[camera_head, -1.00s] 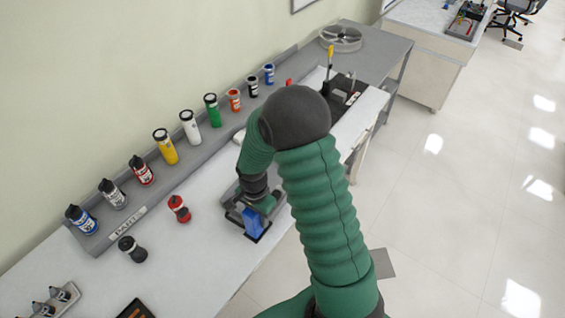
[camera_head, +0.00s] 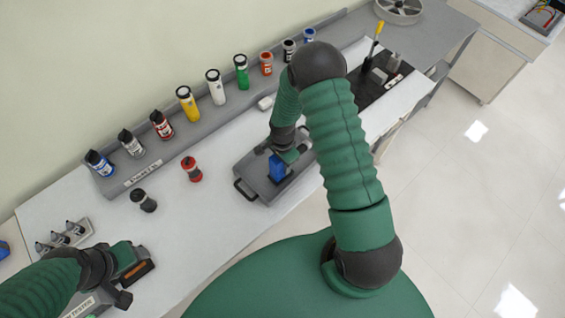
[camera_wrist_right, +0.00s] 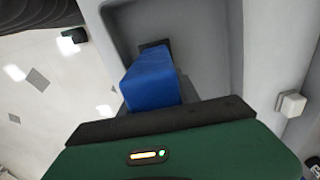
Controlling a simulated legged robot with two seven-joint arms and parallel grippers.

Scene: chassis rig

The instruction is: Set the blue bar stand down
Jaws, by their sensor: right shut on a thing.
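My right gripper (camera_head: 285,156) is shut on the blue bar stand (camera_head: 277,168), a small blue block with a dark end. The stand is at the grey tray (camera_head: 250,187) on the white bench. In the right wrist view the blue bar stand (camera_wrist_right: 150,80) stretches from the dark jaw (camera_wrist_right: 165,121) into the grey tray's recess (camera_wrist_right: 205,45). I cannot tell whether it touches the tray floor. My left gripper (camera_head: 122,280) is at the lower left by a dark case with an orange strip (camera_head: 138,272); its jaw opening is unclear.
A grey rack (camera_head: 115,188) along the wall holds several coloured bottles. A black tool holder (camera_head: 375,85) with a yellow-handled tool is behind right. White bench surface (camera_head: 215,215) is free in front.

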